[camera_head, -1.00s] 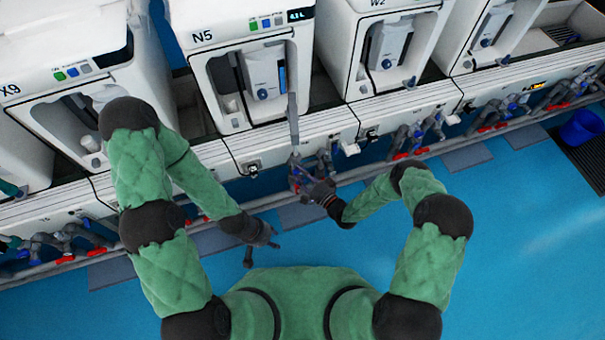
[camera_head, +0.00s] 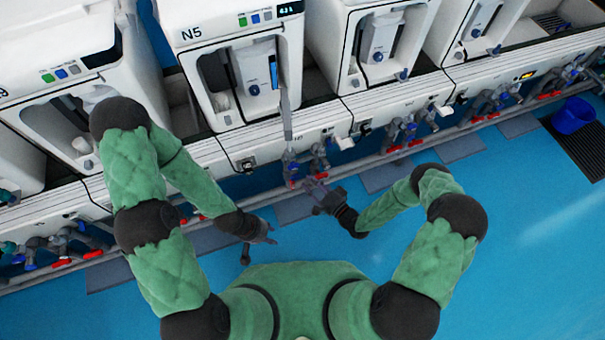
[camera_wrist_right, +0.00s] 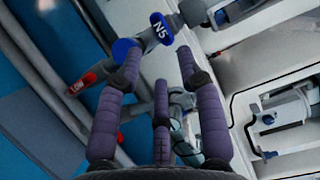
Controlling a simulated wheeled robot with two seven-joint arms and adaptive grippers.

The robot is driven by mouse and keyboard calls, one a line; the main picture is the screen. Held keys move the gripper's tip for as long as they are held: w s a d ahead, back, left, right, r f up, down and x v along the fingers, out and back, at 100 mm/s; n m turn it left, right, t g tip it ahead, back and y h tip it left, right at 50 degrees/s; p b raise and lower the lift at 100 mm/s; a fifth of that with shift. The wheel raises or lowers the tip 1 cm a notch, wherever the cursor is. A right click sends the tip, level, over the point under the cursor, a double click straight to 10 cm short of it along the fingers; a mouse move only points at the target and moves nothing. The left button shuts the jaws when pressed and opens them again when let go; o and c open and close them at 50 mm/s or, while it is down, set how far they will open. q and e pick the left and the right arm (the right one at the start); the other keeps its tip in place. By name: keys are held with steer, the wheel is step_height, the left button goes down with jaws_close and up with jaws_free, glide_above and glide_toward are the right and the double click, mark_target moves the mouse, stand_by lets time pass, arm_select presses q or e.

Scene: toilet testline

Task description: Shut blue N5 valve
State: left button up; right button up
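The blue N5 valve (camera_wrist_right: 157,30) shows in the right wrist view, its handle marked "N5" just beyond the fingertips. In the head view its blue part (camera_head: 289,157) sits on the pipes below the unit labelled N5 (camera_head: 200,60). My right gripper (camera_head: 318,195) is below and right of that valve. In the wrist view my right gripper (camera_wrist_right: 158,65) has its fingers spread, with nothing between them and a gap to the handle. My left gripper (camera_head: 260,245) hangs low over the blue floor, away from the pipes, with its fingers apart and empty.
A red valve marked "LOW" (camera_wrist_right: 82,84) is left of the blue one in the wrist view. Similar valves (camera_head: 405,130) line the pipe rail to the right. A blue bucket (camera_head: 573,115) stands at far right. The floor (camera_head: 530,220) is clear.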

steer(key=v, duration=0.4)
steer(key=shift+s+d, duration=0.15)
stand_by(0.4)
